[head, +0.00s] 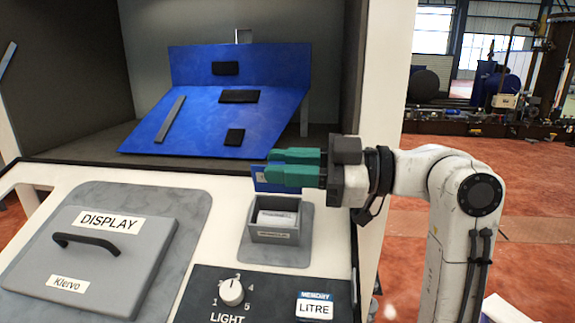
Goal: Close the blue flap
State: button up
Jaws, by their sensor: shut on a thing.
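A large blue panel (205,120) lies sloped inside the open dark compartment, with a blue upright part (240,62) behind it. It bears a grey bar and several black pads. I cannot tell which blue part is the flap. My gripper (272,166), with green fingers, is in front of the compartment, pointing left above the small grey box. It is shut on a small blue piece (262,186), which is mostly hidden by the fingers. I cannot tell whether this piece is joined to the box.
A small grey box (273,236) holding white cards stands on the front panel below my gripper. A grey lid marked DISPLAY (110,262) with a black handle is at left. A LIGHT knob (231,292) and a LITRE label (316,309) are at the front.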

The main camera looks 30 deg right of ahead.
aim_at(284, 227)
grip_shut()
jog(key=shift+s+f+b, duration=0.1)
jog(key=shift+b, duration=0.45)
jog(key=n+b, duration=0.1)
jog(key=b, duration=0.2)
jog(key=shift+s+a+f+n, duration=0.2)
jog(key=shift+s+f+n, duration=0.05)
jog(key=shift+f+n, duration=0.15)
jog(key=n+b, duration=0.1)
jog(key=b, duration=0.2)
jog(key=s+f+n+b, duration=0.1)
jog(key=n+b, duration=0.1)
jog(key=b, duration=0.1)
jog(key=shift+s+a+n+b, duration=0.1)
jog(key=shift+a+n+b, duration=0.2)
jog(key=shift+a+b, duration=0.1)
jog(key=n+b, duration=0.2)
jog(key=b, duration=0.1)
jog(key=f+n+b, duration=0.1)
jog(key=b, duration=0.1)
jog(key=shift+s+a, duration=0.3)
jog(key=shift+s, duration=0.1)
jog(key=n+b, duration=0.3)
jog(key=shift+s+a+f, duration=0.2)
jog(key=shift+f, duration=0.1)
jog(key=shift+b, duration=0.3)
